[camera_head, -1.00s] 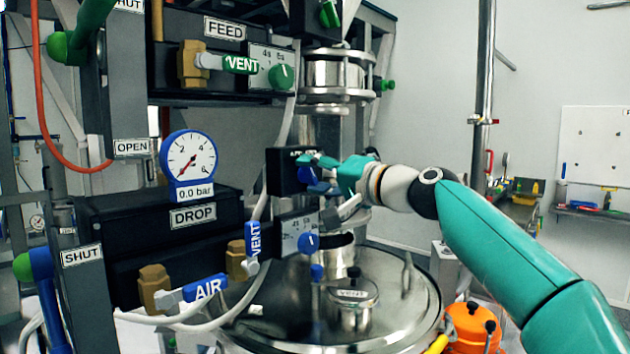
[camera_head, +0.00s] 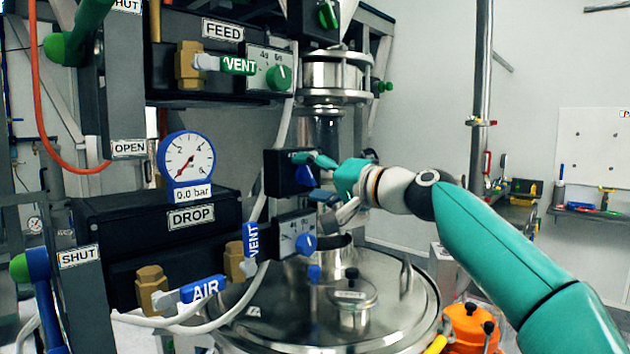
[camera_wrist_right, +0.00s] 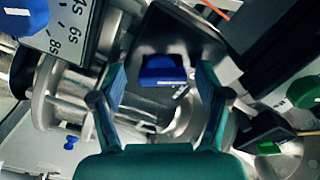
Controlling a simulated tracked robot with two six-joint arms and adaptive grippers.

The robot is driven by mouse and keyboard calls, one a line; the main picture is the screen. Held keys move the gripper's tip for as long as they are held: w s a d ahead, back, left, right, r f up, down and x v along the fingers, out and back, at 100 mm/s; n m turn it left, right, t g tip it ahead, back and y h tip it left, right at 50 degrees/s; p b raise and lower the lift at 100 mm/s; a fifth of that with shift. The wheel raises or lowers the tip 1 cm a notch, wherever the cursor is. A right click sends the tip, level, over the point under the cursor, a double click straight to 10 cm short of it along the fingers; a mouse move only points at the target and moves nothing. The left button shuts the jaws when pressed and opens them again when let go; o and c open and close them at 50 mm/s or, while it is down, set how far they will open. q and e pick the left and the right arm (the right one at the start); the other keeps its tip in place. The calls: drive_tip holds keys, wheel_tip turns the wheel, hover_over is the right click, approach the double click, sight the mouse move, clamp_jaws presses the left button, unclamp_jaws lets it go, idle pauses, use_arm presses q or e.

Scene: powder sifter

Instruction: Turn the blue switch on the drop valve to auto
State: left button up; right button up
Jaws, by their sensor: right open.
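The blue switch (camera_head: 304,175) sits on a small black box (camera_head: 279,174) beside the column, above the dial with the other blue knob. My right gripper (camera_head: 317,177) is at the front of this box, open, with one finger above the switch and one below it in the head view. In the right wrist view the blue switch (camera_wrist_right: 163,71) lies ahead of the open fingers (camera_wrist_right: 160,82), between their tips. No contact can be made out. The box's auto marking cannot be read, as the finger covers part of the face. My left gripper is out of view.
The timer dial box with a blue knob (camera_head: 305,243) is just below. The blue VENT handle (camera_head: 251,240) and AIR handle (camera_head: 203,289) are to the left. A steel lid (camera_head: 300,320) lies underneath. Free room is to the right, behind my arm.

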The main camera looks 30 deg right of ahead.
drive_tip(key=shift+s, duration=0.15)
drive_tip(key=v, duration=1.1)
drive_tip(key=shift+s+d, duration=0.15)
drive_tip(key=shift+s, duration=0.15)
drive_tip(key=shift+f, duration=0.1)
